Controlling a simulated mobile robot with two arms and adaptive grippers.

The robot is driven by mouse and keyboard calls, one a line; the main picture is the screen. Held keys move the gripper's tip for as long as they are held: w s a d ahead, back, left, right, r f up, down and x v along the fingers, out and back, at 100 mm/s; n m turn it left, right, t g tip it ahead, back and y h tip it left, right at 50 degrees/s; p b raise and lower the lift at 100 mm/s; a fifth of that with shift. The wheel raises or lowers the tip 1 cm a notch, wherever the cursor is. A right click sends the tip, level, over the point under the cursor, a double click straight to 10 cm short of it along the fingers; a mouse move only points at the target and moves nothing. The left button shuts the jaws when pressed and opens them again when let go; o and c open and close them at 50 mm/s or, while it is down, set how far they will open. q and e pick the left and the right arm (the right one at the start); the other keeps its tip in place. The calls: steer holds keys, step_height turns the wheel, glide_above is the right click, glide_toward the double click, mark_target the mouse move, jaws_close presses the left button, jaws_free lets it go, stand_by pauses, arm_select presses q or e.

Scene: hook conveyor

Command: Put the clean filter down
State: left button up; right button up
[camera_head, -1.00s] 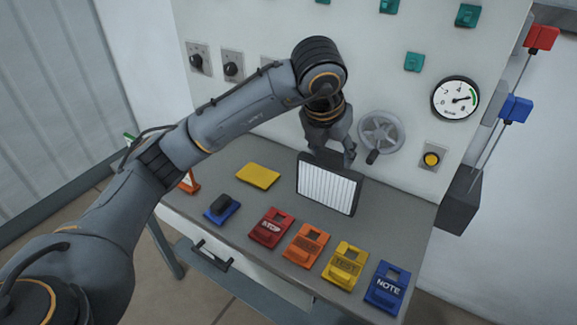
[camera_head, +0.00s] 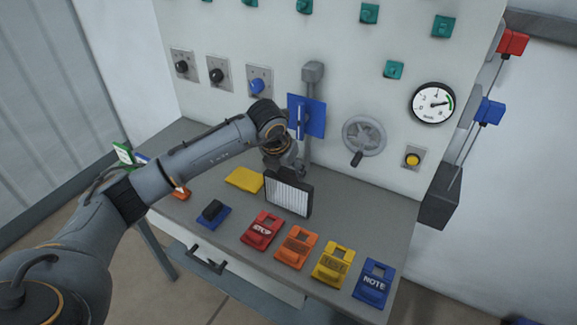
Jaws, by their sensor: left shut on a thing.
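The clean filter (camera_head: 288,194) is a dark-framed panel with white pleats. It stands upright, slightly tilted, at the middle of the grey table (camera_head: 350,211). My left gripper (camera_head: 286,165) is shut on its top edge from behind. The gripper's fingers are partly hidden by the filter and the wrist. I cannot tell whether the filter's lower edge touches the table. My right gripper is not in view.
A blue block with a black top (camera_head: 213,212) and red, orange, yellow and blue tags (camera_head: 372,284) line the front. The handwheel (camera_head: 364,136) sticks out from the panel behind.

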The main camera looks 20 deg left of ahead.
arm_select(q)
steer(key=shift+d+f+b, duration=0.1)
steer(key=shift+f+b, duration=0.1)
steer(key=shift+b, duration=0.1)
steer(key=o, duration=1.5)
steer(key=shift+r, duration=0.1)
steer(key=shift+o, duration=0.2)
